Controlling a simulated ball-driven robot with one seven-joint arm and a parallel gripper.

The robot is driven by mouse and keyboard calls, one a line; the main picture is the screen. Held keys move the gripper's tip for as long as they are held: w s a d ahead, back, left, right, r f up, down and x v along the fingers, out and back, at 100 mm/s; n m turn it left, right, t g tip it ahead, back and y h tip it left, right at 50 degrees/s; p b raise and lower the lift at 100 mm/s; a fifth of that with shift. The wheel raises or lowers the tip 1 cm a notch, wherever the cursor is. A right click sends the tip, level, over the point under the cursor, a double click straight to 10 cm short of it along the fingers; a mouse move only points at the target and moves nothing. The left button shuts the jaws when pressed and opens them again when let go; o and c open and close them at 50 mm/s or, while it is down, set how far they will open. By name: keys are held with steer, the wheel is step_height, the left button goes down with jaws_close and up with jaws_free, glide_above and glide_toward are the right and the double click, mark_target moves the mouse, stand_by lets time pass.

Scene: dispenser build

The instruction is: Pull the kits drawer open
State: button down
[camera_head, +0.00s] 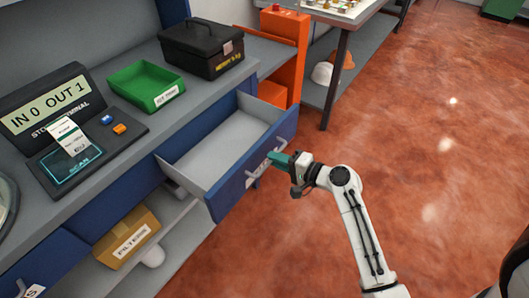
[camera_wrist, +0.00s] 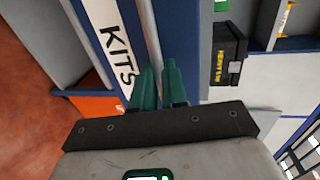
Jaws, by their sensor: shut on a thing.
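The kits drawer (camera_head: 225,198) stands well out from the blue and grey counter, and the part of its grey inside that shows is empty. Its blue front carries a pale bar handle (camera_head: 258,172). In the wrist view the white KITS label (camera_wrist: 114,45) lies beside the handle (camera_wrist: 150,30). My gripper (camera_head: 275,159) is at the drawer front, its green fingers shut on the handle; the fingers also show in the wrist view (camera_wrist: 158,75). The fingers hide part of the handle.
On the counter are a store terminal (camera_head: 70,150), a green bin (camera_head: 147,88) and a black toolbox (camera_head: 202,48). A cardboard box (camera_head: 127,238) sits on the shelf below. An orange cabinet (camera_head: 285,45) stands beyond the drawer. The red floor to the right is clear.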

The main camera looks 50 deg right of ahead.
steer(key=v, duration=0.2)
steer(key=f+v, duration=0.1)
steer(key=v, duration=0.2)
steer(key=shift+s, duration=0.4)
steer(key=c, duration=1.2)
jaws_free()
steer(key=shift+o, duration=0.2)
steer(key=b+v, duration=0.1)
steer(key=v, duration=0.9)
steer(key=shift+s, duration=0.35)
steer(key=shift+a, duration=0.1)
